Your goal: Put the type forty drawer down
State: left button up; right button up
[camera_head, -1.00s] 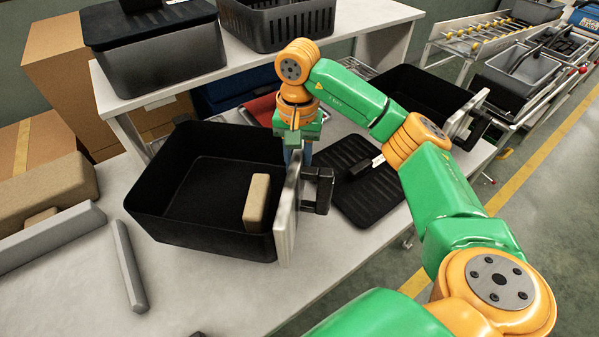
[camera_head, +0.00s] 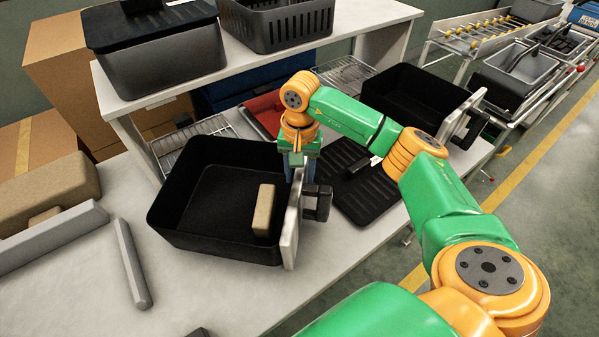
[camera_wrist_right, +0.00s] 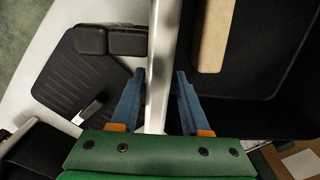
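A black drawer (camera_head: 225,242) with a pale front panel (camera_head: 291,225) and a black handle (camera_head: 318,203) is on or just over the table. A tan block (camera_head: 263,209) stands inside it. My right gripper (camera_head: 298,168) straddles the panel's upper edge. In the right wrist view, the blue fingers (camera_wrist_right: 158,82) lie on either side of the panel (camera_wrist_right: 163,40), with narrow dark gaps beside it; contact is unclear. A second black drawer (camera_head: 410,88) with a similar panel is at the back right. I cannot read a type on either. My left gripper is not visible.
A black ribbed tray (camera_head: 375,206) lies right of the drawer. A grey bar (camera_head: 130,264) lies to its left on the table (camera_head: 70,285). A wire rack (camera_head: 172,148) and a red tray (camera_head: 262,112) are behind, below the raised shelf (camera_head: 345,22).

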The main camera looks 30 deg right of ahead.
jog(key=shift+o, duration=0.5)
jog(key=shift+r, duration=0.2)
jog(key=shift+r+p, duration=0.55)
jog(key=shift+p, duration=0.2)
jog(key=shift+r+b, duration=0.5)
jog(key=shift+b, duration=0.2)
notch_tip(320, 180, up, 4)
jog(key=shift+r+b, duration=0.15)
jog(key=shift+b, duration=0.15)
notch_tip(320, 180, up, 6)
jog(key=shift+r+p, duration=0.1)
jog(key=shift+p, duration=0.65)
